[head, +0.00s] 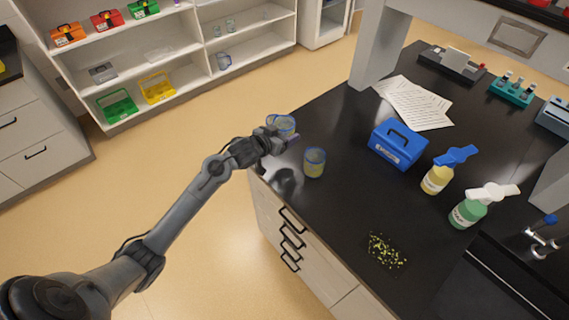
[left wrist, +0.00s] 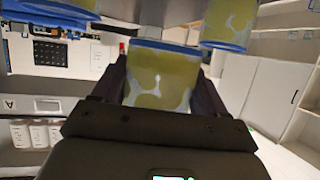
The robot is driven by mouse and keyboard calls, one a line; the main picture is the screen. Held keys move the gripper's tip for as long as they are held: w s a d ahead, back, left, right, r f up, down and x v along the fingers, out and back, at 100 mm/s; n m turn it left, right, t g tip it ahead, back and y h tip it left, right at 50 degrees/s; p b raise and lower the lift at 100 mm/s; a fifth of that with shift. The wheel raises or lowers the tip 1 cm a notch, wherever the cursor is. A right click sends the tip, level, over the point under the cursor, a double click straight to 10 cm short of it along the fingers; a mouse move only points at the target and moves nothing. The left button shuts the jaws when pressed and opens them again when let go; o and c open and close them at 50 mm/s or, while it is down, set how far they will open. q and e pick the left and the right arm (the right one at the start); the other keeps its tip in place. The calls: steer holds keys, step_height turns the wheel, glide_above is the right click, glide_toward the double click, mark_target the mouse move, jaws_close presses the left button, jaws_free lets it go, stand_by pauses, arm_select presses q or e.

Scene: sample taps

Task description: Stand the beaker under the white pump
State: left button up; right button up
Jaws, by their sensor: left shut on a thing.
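The white pump (head: 492,192) tops a bottle of green liquid (head: 467,212) on the black bench, at the right of the head view. My left gripper (head: 278,143) is at the bench's near left corner, shut on a beaker (head: 287,128) with a blue rim and yellowish patches. The held beaker also shows between the fingers in the left wrist view (left wrist: 160,80). A similar beaker (head: 314,163) stands on the bench just right of the gripper. Part of another blue-rimmed beaker (head: 271,119) shows behind the held one. My right gripper is out of view.
A yellow bottle with a blue pump (head: 437,178) stands beside the green one. A blue box (head: 398,145) and papers (head: 415,103) lie farther back. A dark patch with yellow-green bits (head: 387,251) lies near the front edge. The sink (head: 490,285) is at lower right.

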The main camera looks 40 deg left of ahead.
arm_select(q)
steer(key=shift+w+r, duration=0.1)
stand_by(0.3)
steer(key=shift+f, duration=0.5)
step_height(320, 180, down, 7)
steer(key=shift+r+b, duration=0.1)
steer(key=shift+b, duration=0.5)
steer(key=shift+f+p, duration=0.35)
steer(key=shift+f, duration=0.6)
steer(key=shift+f, duration=0.1)
